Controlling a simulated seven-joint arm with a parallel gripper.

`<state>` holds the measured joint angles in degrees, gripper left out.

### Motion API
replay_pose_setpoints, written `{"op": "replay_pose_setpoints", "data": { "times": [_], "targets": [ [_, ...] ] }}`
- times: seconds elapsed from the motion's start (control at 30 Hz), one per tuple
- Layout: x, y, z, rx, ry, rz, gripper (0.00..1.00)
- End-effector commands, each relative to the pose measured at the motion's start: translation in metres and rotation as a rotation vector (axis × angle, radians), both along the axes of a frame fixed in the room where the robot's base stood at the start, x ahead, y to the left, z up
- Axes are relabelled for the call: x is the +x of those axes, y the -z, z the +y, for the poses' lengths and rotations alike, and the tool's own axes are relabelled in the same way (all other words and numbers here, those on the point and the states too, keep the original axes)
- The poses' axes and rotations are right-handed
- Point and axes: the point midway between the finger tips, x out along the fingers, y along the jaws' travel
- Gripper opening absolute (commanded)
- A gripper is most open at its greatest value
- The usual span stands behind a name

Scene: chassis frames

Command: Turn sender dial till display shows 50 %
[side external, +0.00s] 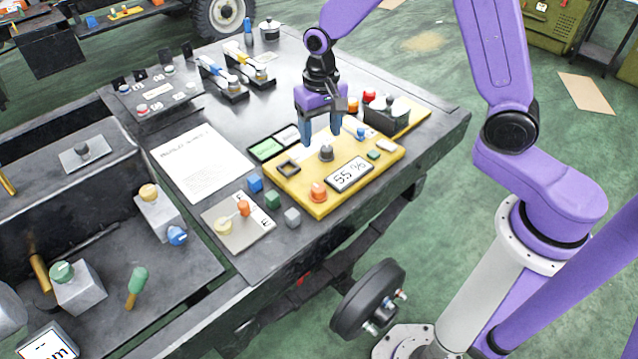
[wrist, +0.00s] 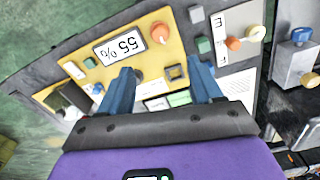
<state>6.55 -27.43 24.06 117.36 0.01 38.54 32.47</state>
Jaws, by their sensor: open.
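A yellow panel (side external: 300,196) lies on the dark bench, and its display (side external: 349,174) reads 55 %. In the wrist view the display (wrist: 119,47) appears upside down. A grey knob (side external: 326,153) stands near the panel's middle, and an orange knob (side external: 318,192) sits at its front corner; the orange knob also shows in the wrist view (wrist: 160,32). I cannot tell by label which is the sender dial. My gripper (side external: 321,139) is open and empty, fingers pointing down just above the grey knob. In the wrist view the blue fingers (wrist: 163,78) are spread over the panel.
A square black frame (side external: 288,168) and green button (side external: 373,155) sit on the panel. A dark box (side external: 387,118) and red knob (side external: 369,96) stand behind. A paper sheet (side external: 200,163) lies flat.

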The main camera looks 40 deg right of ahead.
Motion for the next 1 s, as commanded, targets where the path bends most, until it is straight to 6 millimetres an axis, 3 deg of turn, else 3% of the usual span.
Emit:
{"op": "replay_pose_setpoints", "data": {
  "times": [0.37,1.0],
  "targets": [
    [0.01,0.024,-0.004,-0.001,0.062,0.004,0.65],
    [0.009,0.128,-0.005,-0.002,0.061,0.005,0.65]
  ]
}}
